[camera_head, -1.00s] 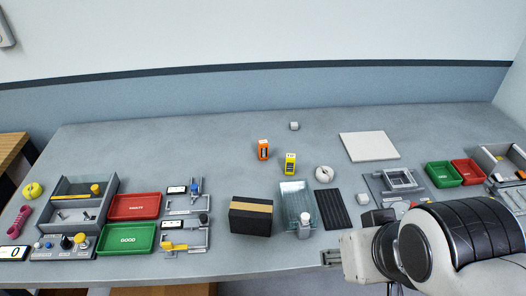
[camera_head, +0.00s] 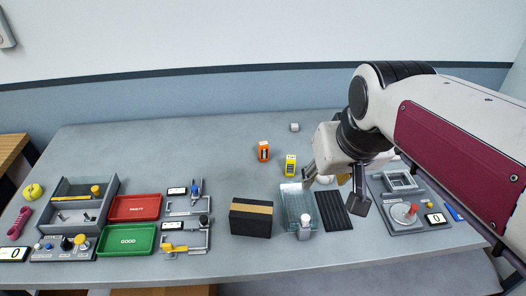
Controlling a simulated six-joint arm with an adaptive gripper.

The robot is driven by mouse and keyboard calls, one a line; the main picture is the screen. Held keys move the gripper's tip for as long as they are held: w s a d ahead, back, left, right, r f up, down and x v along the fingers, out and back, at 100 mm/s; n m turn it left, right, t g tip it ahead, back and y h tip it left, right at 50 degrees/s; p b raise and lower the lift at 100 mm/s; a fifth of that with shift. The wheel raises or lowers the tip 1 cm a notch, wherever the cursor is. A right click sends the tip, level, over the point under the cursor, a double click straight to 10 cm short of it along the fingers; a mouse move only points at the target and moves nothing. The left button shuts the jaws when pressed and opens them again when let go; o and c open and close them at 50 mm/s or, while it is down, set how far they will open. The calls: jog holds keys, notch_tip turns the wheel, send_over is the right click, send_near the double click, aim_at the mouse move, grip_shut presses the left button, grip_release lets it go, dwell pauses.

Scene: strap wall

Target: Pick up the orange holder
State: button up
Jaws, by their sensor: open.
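The orange holder (camera_head: 263,151) stands upright on the grey table, back of the middle, with a dark slotted front. A similar yellow holder (camera_head: 290,165) stands a little to its right and nearer. My gripper (camera_head: 336,192) is open and points down over the right middle of the table, to the right of both holders and apart from them. Nothing shows between its fingers. My gripper and arm hide most of a white ring-shaped thing and the white plate behind.
A black box (camera_head: 251,217) with a tan stripe, a clear tray (camera_head: 293,200) and a black ribbed mat (camera_head: 333,212) lie nearer. Red (camera_head: 135,207) and green (camera_head: 127,239) trays sit left. A small white block (camera_head: 294,127) stands behind. Table left of the orange holder is clear.

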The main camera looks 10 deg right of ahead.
jog(key=w+a, duration=0.1)
jog(key=w, duration=1)
jog(key=n, duration=0.1)
send_over(265, 147)
jog(key=s, duration=0.2)
notch_tip(265, 147, down, 18)
jog(key=f, duration=0.1)
jog(key=shift+w+d+f+g, duration=0.2)
jog(key=shift+w+f+g, duration=0.1)
jog(key=shift+g, duration=0.2)
jog(key=shift+x, duration=1.25)
jog(key=shift+a+f, duration=0.1)
jog(key=shift+f, duration=0.05)
jog(key=shift+x, duration=2.45)
jog(key=shift+s+a, duration=0.15)
jog(key=shift+a, duration=0.05)
jog(key=shift+c, duration=0.3)
